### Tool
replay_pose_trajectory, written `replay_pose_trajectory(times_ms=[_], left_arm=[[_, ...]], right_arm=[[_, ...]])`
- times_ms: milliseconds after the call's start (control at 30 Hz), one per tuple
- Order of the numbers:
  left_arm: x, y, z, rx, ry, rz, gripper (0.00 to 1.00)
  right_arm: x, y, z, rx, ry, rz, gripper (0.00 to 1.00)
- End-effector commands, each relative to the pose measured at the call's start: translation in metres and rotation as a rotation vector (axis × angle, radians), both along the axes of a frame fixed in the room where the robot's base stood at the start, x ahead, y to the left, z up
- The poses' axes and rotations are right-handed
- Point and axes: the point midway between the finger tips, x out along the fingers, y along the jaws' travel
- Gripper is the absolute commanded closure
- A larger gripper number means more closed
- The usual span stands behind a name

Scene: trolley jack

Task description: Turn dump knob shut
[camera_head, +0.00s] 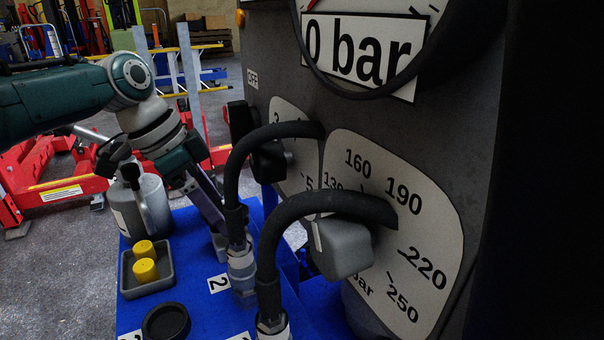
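A control panel (270,60) fills the right half of the head view. A light grey knob (342,247) sits on a dial plate marked 130 to 250 bar. A black knob (268,160) sits on a smaller dial plate further left, and a black block (238,122) is below the "OFF" label. No label names the dump knob, so I cannot tell which one it is. My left gripper (220,230) points down over the blue surface, left of the panel, beside or behind the hose coupling (241,272). The hose partly hides its fingertips. My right gripper is not in view.
Two black hoses (330,207) arch from the panel to couplings on the blue top (195,295). A grey tray (160,283) with yellow caps, a black round cap (166,322) and a grey bottle (140,205) stand left. Red jacks (60,190) are on the floor behind.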

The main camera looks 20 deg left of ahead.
Motion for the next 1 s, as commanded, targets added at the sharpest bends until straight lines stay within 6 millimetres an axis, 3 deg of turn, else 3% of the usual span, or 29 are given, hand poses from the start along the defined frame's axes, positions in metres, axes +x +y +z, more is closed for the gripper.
replay_pose_trajectory(times_ms=[133,167,267,567,1000], left_arm=[[-0.001,0.001,-0.001,0.004,0.003,0.0,0.71],[-0.001,0.001,-0.001,0.004,0.003,0.0,0.12],[-0.001,0.001,-0.001,0.003,0.002,0.0,0.01],[-0.001,0.001,0.004,0.002,0.001,0.001,0.0],[-0.023,0.023,0.077,0.005,0.001,0.001,0.0]], right_arm=[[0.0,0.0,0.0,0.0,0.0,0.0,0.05],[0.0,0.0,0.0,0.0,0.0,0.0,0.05],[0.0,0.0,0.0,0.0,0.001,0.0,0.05],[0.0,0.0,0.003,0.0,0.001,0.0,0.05],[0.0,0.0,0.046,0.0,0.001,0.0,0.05]])
